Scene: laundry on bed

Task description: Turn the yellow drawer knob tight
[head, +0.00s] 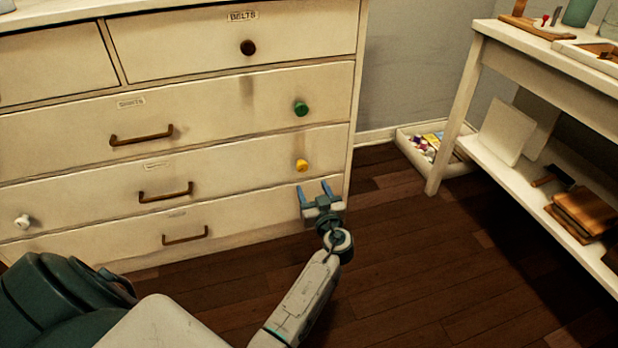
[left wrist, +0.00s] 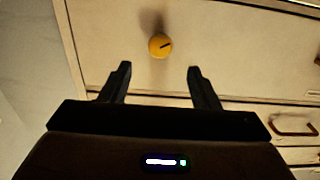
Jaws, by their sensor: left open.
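The yellow knob (head: 301,165) sticks out from the right part of a lower drawer front (head: 240,163) on the cream dresser. In the left wrist view the yellow knob (left wrist: 158,46) is round, with a short dark mark on its face. My left gripper (head: 314,188) is open and empty, with its two fingers apart just below and slightly right of the knob in the head view. In the left wrist view the knob lies beyond the fingertips (left wrist: 159,69), roughly centred between them and not gripped. My right gripper is not in view.
A green knob (head: 301,108) and a brown knob (head: 248,47) sit on drawers above; a white knob (head: 22,221) is at the lower left. Brown bar handles (head: 166,191) project from the drawers. A white shelf table (head: 545,62) stands right. The floor (head: 420,270) between is clear.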

